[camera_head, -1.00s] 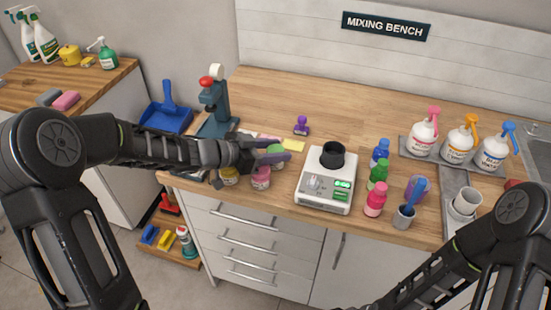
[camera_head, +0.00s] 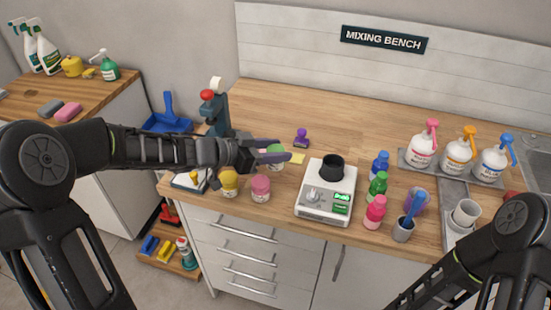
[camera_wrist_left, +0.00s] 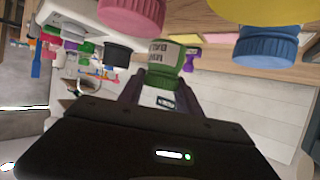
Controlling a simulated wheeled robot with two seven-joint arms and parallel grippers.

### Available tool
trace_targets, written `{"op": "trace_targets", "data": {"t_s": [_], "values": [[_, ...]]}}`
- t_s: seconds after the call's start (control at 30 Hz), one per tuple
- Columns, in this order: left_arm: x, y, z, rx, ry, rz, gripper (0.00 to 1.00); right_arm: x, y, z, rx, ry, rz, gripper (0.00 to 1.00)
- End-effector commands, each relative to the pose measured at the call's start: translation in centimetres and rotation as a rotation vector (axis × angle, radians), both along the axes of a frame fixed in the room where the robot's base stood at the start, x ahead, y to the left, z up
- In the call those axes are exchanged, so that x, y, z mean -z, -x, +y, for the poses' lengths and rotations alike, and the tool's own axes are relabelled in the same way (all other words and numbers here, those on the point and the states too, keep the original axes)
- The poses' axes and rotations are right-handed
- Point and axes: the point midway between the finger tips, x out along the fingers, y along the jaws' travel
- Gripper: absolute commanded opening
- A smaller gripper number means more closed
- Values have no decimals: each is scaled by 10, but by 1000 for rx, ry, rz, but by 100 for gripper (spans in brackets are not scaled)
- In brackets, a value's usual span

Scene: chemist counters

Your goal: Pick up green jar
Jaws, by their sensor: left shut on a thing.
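The green jar (camera_head: 276,151) is between the fingers of my left gripper (camera_head: 272,154), which is shut on it. In the head view the fingers partly cover the jar, and it appears held over the left part of the bench. In the left wrist view the jar (camera_wrist_left: 165,57) shows its pale label and green lid between the two fingers (camera_wrist_left: 162,95). My right arm comes in at the lower right, but its gripper is out of view.
A pink jar (camera_head: 260,187) and a yellow jar (camera_head: 229,181) stand near the front edge. A white scale (camera_head: 325,204) is to the right, a purple item (camera_head: 302,136) behind. Several bottles stand farther right. The back middle of the bench (camera_head: 320,105) is clear.

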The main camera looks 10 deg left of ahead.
Motion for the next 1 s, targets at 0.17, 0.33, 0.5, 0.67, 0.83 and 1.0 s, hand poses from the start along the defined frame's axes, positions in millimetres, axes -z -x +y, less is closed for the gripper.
{"op": "trace_targets", "data": {"t_s": [0.17,0.33,0.5,0.67,0.83,1.0], "values": [[-38,0,0,-1,-1,-4,1,-9,1,0,1,3,3,36],[-55,0,0,-1,0,-2,1,-11,1,-1,2,3,4,36],[-56,0,0,0,1,1,1,-11,1,-1,2,3,4,36],[-56,0,0,0,1,1,1,-11,1,-1,2,3,4,36],[-55,0,0,0,1,1,1,-11,1,-1,2,3,4,36],[-55,0,0,0,1,1,1,-11,1,-1,2,3,4,36]]}}
